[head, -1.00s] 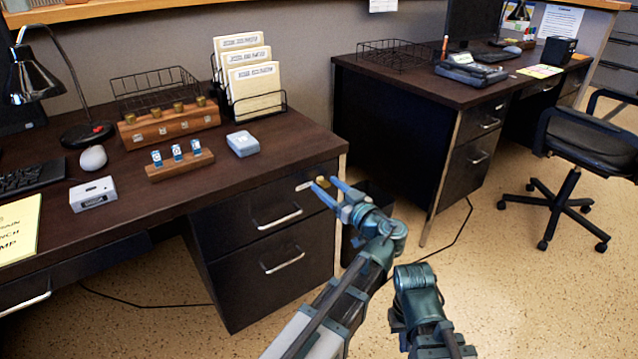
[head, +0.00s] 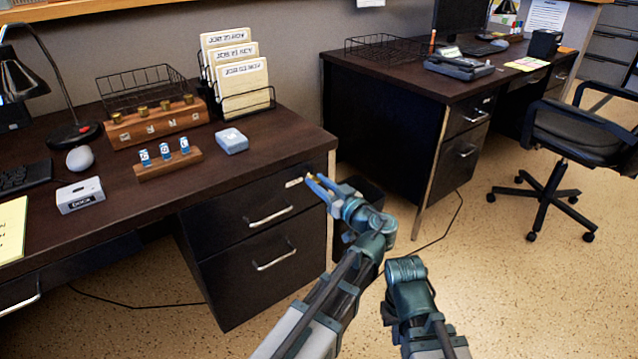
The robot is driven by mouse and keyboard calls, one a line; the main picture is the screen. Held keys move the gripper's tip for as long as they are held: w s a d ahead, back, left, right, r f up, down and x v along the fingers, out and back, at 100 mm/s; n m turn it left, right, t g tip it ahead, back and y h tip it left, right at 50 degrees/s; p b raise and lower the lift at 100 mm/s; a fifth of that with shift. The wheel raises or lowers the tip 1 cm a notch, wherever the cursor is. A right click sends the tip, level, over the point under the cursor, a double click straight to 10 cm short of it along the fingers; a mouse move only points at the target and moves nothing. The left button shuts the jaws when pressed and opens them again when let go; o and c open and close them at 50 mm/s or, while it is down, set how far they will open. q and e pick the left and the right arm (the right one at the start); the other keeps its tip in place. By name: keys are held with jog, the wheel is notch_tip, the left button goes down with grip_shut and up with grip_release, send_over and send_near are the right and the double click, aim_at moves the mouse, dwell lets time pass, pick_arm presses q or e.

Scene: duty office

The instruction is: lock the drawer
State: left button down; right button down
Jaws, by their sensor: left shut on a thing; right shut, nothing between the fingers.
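The desk's top drawer (head: 235,212) is closed flush, with a metal handle (head: 270,217) and a small pale label (head: 293,183). My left gripper (head: 318,184) is at the drawer's upper right corner, its blue fingers shut on a small brass-coloured piece, seemingly a key (head: 309,176). The fingers hide most of it and the lock area; I cannot tell whether it is in a keyhole. My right gripper (head: 406,271) is low to the right, away from the desk; its fingers are hidden behind its wrist.
A lower drawer (head: 265,285) is closed beneath. On the desktop are a wooden block with brass knobs (head: 157,122), a smaller block with blue tags (head: 168,165), a blue-white box (head: 231,141) and a file rack (head: 250,101). A dark bin (head: 362,197) stands behind my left gripper.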

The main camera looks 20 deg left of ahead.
pick_arm(q)
jog(key=shift+m, duration=8.6)
jog(key=c, duration=0.6)
grip_release()
jog(key=shift+d, duration=0.1)
